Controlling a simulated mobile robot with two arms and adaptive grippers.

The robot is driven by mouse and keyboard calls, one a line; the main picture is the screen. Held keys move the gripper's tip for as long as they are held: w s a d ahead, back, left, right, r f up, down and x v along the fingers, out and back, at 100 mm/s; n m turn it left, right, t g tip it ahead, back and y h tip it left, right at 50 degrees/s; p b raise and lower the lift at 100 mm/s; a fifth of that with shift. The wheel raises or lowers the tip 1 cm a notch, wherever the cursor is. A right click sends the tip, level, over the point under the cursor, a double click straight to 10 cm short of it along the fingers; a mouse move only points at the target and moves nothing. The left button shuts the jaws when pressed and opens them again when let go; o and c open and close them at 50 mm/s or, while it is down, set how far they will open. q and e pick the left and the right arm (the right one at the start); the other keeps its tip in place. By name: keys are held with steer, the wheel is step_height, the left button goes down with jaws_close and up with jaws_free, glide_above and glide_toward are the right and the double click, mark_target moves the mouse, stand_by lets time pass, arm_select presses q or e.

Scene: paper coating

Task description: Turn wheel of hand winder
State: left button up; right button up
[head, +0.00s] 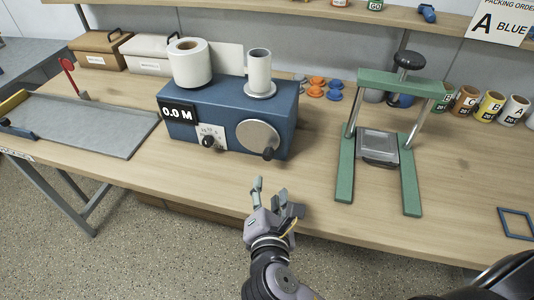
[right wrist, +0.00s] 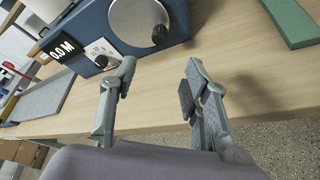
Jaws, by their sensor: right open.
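The hand winder is a blue box (head: 215,105) on the wooden table, with a white paper roll (head: 190,63) and a grey core (head: 259,73) on top. Its front has a display reading 0.0 M (head: 178,114) and a grey round wheel (head: 258,136) with a dark knob (head: 268,153) at its lower right. In the right wrist view the wheel (right wrist: 135,20) and knob (right wrist: 159,34) are at the top. My right gripper (head: 276,186) is open and empty, in front of and below the wheel, apart from it. My left gripper is not in view.
A green press frame (head: 345,165) stands right of the winder. A grey tray board (head: 80,122) lies to the left. Several labelled cans (head: 465,99) line the back right. A blue square frame (head: 516,224) lies at the right. The table front before the winder is clear.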

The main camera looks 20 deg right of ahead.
mark_target(268, 158)
steer(key=x, duration=1.6)
steer(key=shift+a+p, duration=0.15)
steer(key=shift+p, duration=0.15)
steer(key=shift+c, duration=0.6)
jaws_close()
